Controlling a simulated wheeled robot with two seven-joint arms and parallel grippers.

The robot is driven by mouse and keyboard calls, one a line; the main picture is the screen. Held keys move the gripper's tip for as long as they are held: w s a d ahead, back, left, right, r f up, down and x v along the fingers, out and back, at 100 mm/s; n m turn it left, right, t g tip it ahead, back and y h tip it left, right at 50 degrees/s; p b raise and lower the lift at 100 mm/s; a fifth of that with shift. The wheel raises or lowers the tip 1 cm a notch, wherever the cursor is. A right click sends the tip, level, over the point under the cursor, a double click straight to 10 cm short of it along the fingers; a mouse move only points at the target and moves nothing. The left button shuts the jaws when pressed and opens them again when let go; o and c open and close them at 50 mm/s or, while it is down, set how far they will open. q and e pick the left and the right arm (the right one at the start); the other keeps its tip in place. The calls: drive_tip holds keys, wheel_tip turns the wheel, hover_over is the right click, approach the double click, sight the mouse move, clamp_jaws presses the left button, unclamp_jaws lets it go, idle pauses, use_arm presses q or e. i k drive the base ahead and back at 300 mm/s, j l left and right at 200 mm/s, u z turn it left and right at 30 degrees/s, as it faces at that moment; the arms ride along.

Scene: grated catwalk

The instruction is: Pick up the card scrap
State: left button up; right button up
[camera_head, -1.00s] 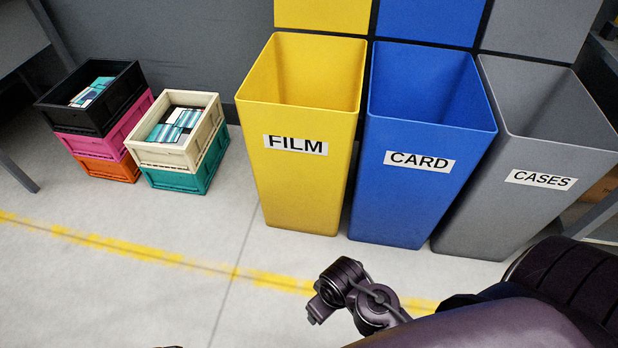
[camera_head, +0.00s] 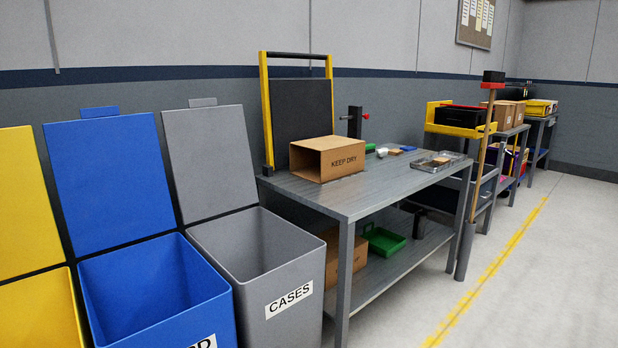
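No piece that I can surely name as the card scrap shows. A brown cardboard box (camera_head: 327,160) marked KEEP DRY lies on the grey metal workbench (camera_head: 350,201), its open end facing left. A blue bin (camera_head: 222,314) with its lid raised stands at the lower left; only the end of its label shows, and no contents are visible. Neither of my grippers is in view.
A grey CASES bin (camera_head: 290,275) stands between the blue bin and the workbench. A yellow bin (camera_head: 38,312) is cut off at the left. A metal tray (camera_head: 436,162) and small items lie on the bench. Clear floor (camera_head: 540,290) runs along the right.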

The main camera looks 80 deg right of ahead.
sight(442, 161)
drive_tip(key=z, duration=3.35)
